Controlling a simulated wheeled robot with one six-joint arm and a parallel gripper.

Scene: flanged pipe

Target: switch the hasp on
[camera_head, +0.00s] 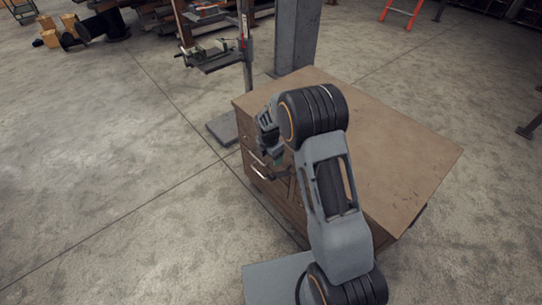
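A brown wooden cabinet (400,165) with a flat bare top stands in the middle of the view. Its front, with drawers and a pale handle (260,172), faces left. My gripper (274,160) is low at this front, just right of the handle. I cannot tell whether it touches the cabinet. My arm covers much of the front. I cannot make out a hasp; it is hidden or too small to tell. The fingers are small and dark, so their opening does not show.
A grey column (297,35) stands behind the cabinet. A metal stand with a vise-like tool (212,55) is at the back left, its base on the floor near the cabinet. The concrete floor (100,190) to the left is clear. An orange ladder (401,12) is far back.

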